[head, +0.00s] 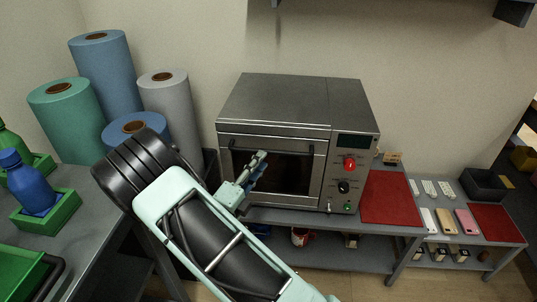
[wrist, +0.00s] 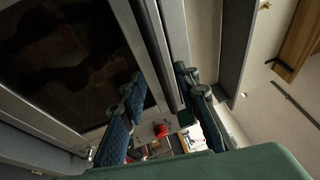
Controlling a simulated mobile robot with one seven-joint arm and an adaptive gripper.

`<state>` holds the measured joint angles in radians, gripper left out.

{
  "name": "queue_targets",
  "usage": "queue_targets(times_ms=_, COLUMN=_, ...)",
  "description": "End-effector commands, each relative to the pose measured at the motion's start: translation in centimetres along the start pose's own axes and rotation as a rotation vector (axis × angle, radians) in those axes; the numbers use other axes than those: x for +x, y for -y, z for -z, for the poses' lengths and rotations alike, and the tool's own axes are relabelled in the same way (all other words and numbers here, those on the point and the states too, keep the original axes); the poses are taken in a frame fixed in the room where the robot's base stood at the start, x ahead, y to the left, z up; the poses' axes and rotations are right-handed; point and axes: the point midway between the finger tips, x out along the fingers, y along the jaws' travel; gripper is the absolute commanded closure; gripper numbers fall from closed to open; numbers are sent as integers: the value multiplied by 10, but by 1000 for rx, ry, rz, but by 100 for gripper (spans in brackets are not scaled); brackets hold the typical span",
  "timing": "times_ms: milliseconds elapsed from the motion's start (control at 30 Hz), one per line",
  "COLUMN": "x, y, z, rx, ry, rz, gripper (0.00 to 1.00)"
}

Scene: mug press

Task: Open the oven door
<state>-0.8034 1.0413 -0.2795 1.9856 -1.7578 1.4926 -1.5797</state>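The oven (head: 300,105) is a grey metal box on a shelf table, with its front door (head: 315,190) and dark window facing me. The door looks closed. A dark handle bar (head: 285,148) runs across the top of the door. My gripper (head: 261,158) is in front of the left half of the window, just below and near the handle. In the wrist view my gripper's two fingers (wrist: 158,78) are apart, with the long handle bar (wrist: 158,40) running between them. I cannot tell whether either finger touches it. The dark window (wrist: 70,60) fills the left side there.
A control panel with a red knob (head: 350,163) is on the oven's right. A red mat (head: 390,198) and phone-like items (head: 446,220) lie farther right. Large fabric-like rolls (head: 103,75) stand at the left, and a blue bottle (head: 32,185) sits in a green holder.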

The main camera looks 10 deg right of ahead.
Motion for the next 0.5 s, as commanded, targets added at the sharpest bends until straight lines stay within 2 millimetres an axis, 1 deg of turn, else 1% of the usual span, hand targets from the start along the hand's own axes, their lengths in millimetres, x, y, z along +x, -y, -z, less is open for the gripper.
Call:
queue_targets(times_ms=33, x=11, y=-2, z=1, rx=2, ry=-4, rz=1, gripper=71)
queue_targets(times_ms=200, x=38, y=-1, z=1, rx=3, ry=-3, rz=0, gripper=71)
queue_targets(times_ms=333, x=51, y=-1, z=0, rx=2, ry=-2, rz=-1, gripper=71)
queue_targets(times_ms=500, x=56, y=0, z=0, rx=1, ry=-1, rz=-1, gripper=71)
